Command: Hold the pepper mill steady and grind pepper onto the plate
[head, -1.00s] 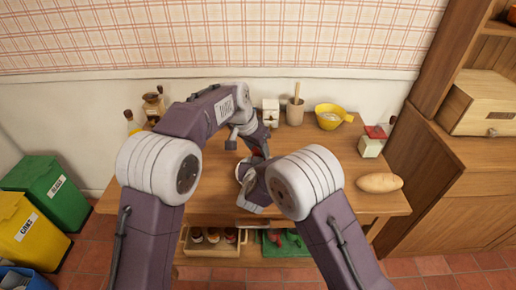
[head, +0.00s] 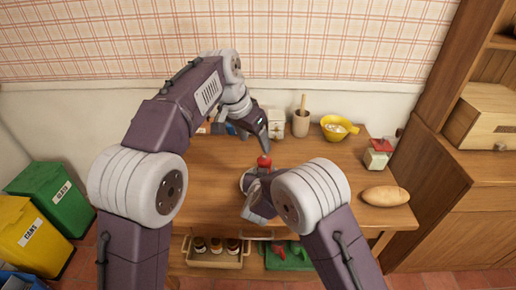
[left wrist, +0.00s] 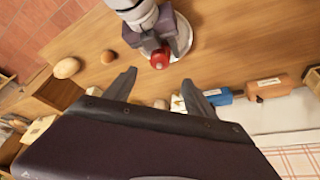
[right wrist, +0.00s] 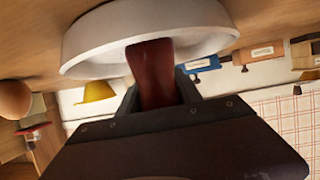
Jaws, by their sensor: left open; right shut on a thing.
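The pepper mill has a dark red body (right wrist: 155,75) and a red top (head: 264,162). My right gripper (right wrist: 160,92) is shut on its body. The mill stands over the white plate (right wrist: 90,45), and I cannot tell whether they touch. The plate is mostly hidden by my right gripper in the head view, and its white rim (left wrist: 184,38) shows in the left wrist view. My left gripper (head: 265,149) is open and empty, close above and behind the red top. In the left wrist view the top lies beyond the spread fingers, apart from them.
A white box (head: 275,123), a mortar with pestle (head: 301,124) and a yellow bowl (head: 340,128) stand along the back. A red-topped box (head: 377,155) and a bread loaf (head: 385,196) are at the right. The table's left part is clear.

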